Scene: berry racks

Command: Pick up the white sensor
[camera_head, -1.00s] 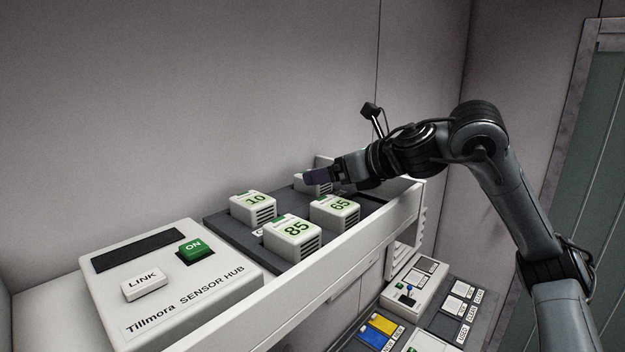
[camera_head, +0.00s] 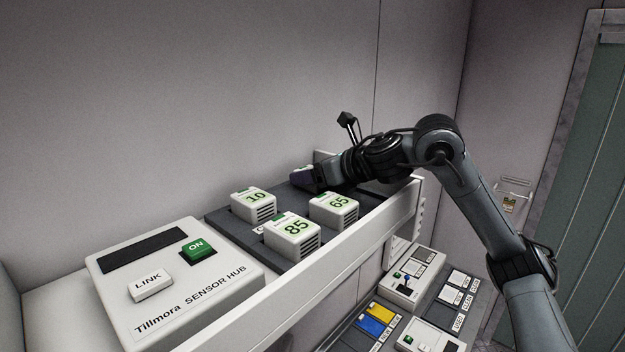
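Three white cube sensors with green numbers stand in the dark tray (camera_head: 222,223): one marked 10 (camera_head: 254,203), one marked 85 (camera_head: 291,236) and one marked 65 (camera_head: 334,209). My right gripper (camera_head: 304,179) is low over the tray's far end, behind the 65 sensor. A pale sliver shows at its fingers, where a fourth white sensor stood in view earlier; the gripper hides most of that spot. I cannot tell whether the fingers are open or closed on it. My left gripper is out of view.
A white sensor hub (camera_head: 178,290) with a green ON button (camera_head: 197,249) and a LINK button (camera_head: 151,285) stands left of the tray. The shelf's raised front lip (camera_head: 345,249) runs along the near side. A lower bench holds a small control box (camera_head: 411,283).

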